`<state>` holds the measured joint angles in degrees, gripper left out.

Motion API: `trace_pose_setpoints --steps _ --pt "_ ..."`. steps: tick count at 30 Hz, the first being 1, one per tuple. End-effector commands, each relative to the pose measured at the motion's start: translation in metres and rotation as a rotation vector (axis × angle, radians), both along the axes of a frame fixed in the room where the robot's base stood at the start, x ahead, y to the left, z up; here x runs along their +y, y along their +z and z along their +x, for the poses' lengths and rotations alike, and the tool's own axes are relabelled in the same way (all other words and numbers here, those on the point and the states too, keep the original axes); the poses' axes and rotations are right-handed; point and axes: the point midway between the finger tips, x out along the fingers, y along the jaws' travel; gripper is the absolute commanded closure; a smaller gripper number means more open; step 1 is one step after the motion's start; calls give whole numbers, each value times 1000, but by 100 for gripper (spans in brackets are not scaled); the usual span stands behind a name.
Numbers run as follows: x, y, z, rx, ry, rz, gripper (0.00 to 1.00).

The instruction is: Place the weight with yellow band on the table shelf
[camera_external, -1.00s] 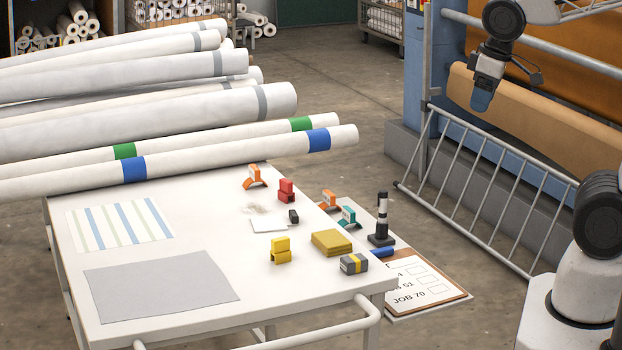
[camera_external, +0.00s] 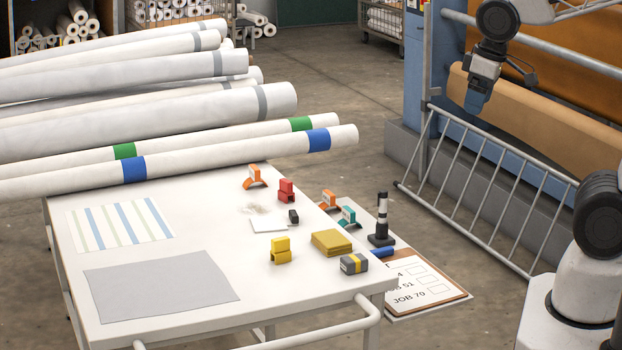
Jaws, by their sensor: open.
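The weight with yellow band (camera_external: 354,264) is a small grey block with a yellow stripe. It sits on the white table top (camera_external: 190,245) near its right front corner, in front of a stack of yellow cloths. A lower shelf-like surface (camera_external: 425,308) juts out at the table's right side and carries a clipboard (camera_external: 412,285). My gripper (camera_external: 505,92) is high at the upper right, in front of the press, far from the weight. It is open and empty, with its fingers spread.
Around the weight are the yellow cloth stack (camera_external: 331,242), a yellow clip (camera_external: 280,250), a red clip (camera_external: 286,190) and a teal clip (camera_external: 348,215). A black-and-white post (camera_external: 382,220) and a blue cylinder (camera_external: 383,252) stand near the shelf. Long white rolls (camera_external: 230,155) lie across the table's back. A metal rail (camera_external: 490,190) guards the press.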

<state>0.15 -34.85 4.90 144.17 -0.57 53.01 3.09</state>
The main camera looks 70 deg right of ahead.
Motion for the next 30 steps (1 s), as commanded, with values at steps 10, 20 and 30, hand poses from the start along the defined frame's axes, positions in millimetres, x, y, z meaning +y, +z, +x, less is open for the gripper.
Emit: trace_pose_setpoints --steps 10,20,30 --pt "9 -33 58 47 -129 33 15" --pt "23 -83 117 93 -282 61 15" --pt "40 -147 170 138 -441 80 15"
